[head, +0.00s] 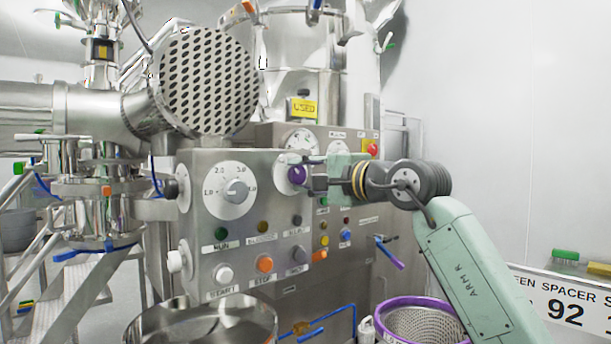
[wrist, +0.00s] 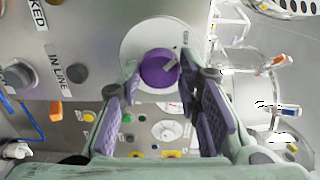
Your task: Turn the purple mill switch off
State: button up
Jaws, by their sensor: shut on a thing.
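The purple mill switch (head: 296,175) is a round knob on a white round plate on the front of the steel control panel (head: 262,195). In the wrist view the purple switch (wrist: 157,66) shows between my fingers, with a pale pointer mark slanting toward the upper right. My gripper (head: 308,172) reaches in from the right, at the panel face. In the wrist view my gripper (wrist: 160,80) has one finger on each side of the knob and is shut on it. The lettering on the plate is too small to read, and my fingers hide part of the plate.
A grey-knobbed dial (head: 236,190) sits left of the switch. Below are several buttons, among them an orange one (head: 264,264). A second panel with a red button (head: 372,149) stands behind. A purple-rimmed basket (head: 418,318) is below right.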

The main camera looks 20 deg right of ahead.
dwell(0.3)
jog(key=o, duration=1.1)
jog(key=shift+o, duration=0.2)
jog(key=v, duration=1.2)
